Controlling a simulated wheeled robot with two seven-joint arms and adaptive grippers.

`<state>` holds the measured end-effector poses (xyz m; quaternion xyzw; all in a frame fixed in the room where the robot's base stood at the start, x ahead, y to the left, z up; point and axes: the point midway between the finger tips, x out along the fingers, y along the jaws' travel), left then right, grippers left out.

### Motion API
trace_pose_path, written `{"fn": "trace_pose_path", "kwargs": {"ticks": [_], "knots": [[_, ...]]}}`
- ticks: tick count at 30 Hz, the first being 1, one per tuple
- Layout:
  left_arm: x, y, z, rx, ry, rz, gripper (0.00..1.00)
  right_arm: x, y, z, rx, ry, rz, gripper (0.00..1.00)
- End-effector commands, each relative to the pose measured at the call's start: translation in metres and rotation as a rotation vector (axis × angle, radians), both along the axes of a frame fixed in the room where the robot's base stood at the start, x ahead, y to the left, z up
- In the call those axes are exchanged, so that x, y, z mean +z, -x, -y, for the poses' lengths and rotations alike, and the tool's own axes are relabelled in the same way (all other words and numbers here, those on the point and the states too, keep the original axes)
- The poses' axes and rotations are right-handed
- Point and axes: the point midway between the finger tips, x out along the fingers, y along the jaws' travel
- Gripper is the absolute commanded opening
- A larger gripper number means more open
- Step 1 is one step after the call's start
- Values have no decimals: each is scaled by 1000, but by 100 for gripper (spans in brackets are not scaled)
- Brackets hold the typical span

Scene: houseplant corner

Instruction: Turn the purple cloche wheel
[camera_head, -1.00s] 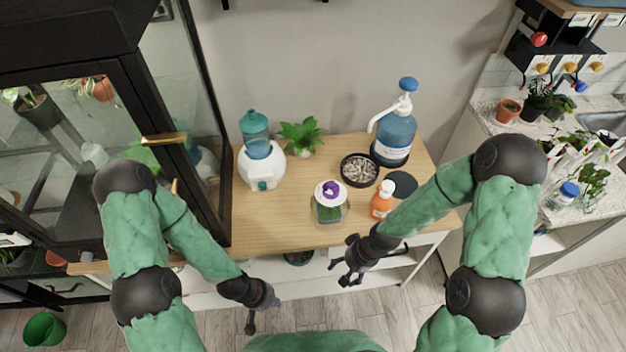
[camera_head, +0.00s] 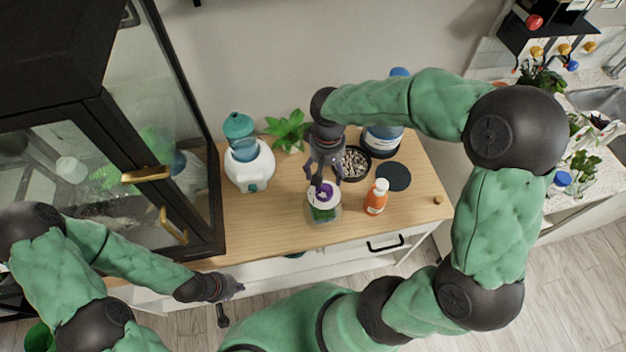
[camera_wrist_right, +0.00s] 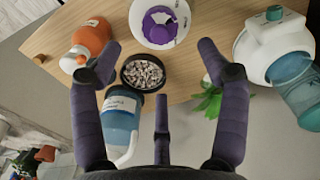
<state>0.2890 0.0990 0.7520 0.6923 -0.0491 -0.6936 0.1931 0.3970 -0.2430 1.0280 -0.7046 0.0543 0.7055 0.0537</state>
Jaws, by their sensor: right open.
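The purple cloche wheel (camera_head: 323,191) sits on the white round lid of a clear cloche (camera_head: 324,212) with green inside, on the wooden cabinet top. It also shows at the top of the right wrist view (camera_wrist_right: 160,27), on its white disc. My right gripper (camera_head: 323,180) is above the wheel in the head view, fingers spread and pointing down. In the right wrist view its fingers (camera_wrist_right: 160,70) are wide apart with nothing between them touching. My left gripper (camera_head: 228,302) is low in front of the cabinet, away from the wheel; its finger opening is unclear.
An orange bottle (camera_head: 376,197) stands just right of the cloche. A black bowl of pebbles (camera_head: 354,163), a dark round mat (camera_head: 394,176) and a blue pump bottle (camera_head: 382,142) stand behind. A white humidifier (camera_head: 249,172) and a plant (camera_head: 288,130) are left. The front left of the top is clear.

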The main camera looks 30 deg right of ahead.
Motion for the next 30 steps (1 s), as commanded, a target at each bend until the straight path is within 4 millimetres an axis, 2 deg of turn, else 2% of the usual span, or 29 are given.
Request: {"fn": "trace_pose_path", "kwargs": {"ticks": [5, 12, 18, 24, 30], "knots": [[-5, 1, 0, -1, 1, -3, 0, -20, 1, 0, 1, 1, -5, 76], [-16, 1, 0, -1, 0, -2, 0, -63, 2, 0, 0, -1, -6, 76], [-23, 1, 0, -1, 0, -2, 0, -92, 1, 0, 0, -1, -4, 76], [-26, 1, 0, -1, 0, -2, 0, -106, 1, 0, 2, 0, -2, 76], [-25, 1, 0, -1, 0, -2, 0, -107, 1, 0, 1, -1, -1, 76]]}}
